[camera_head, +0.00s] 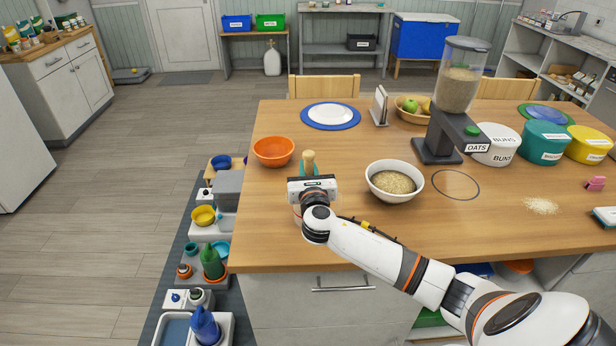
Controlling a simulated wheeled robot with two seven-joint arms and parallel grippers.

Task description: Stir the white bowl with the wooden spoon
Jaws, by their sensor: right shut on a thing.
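The white bowl (373,189) stands on the wooden table and holds a tan grainy mix. My right gripper (310,172) is to the left of the bowl, apart from it, near the table's front left part. It is shut on the wooden spoon (309,157), whose rounded end shows just beyond the fingers. The rest of the spoon is hidden by the gripper and wrist. My left gripper is not in view.
An orange bowl (273,151) is left of the gripper. An oats dispenser (440,138) stands behind the white bowl to the right, near a dark ring (455,184) on the table (280,245). Spilled oats (541,206) lie farther right. The front left tabletop is clear.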

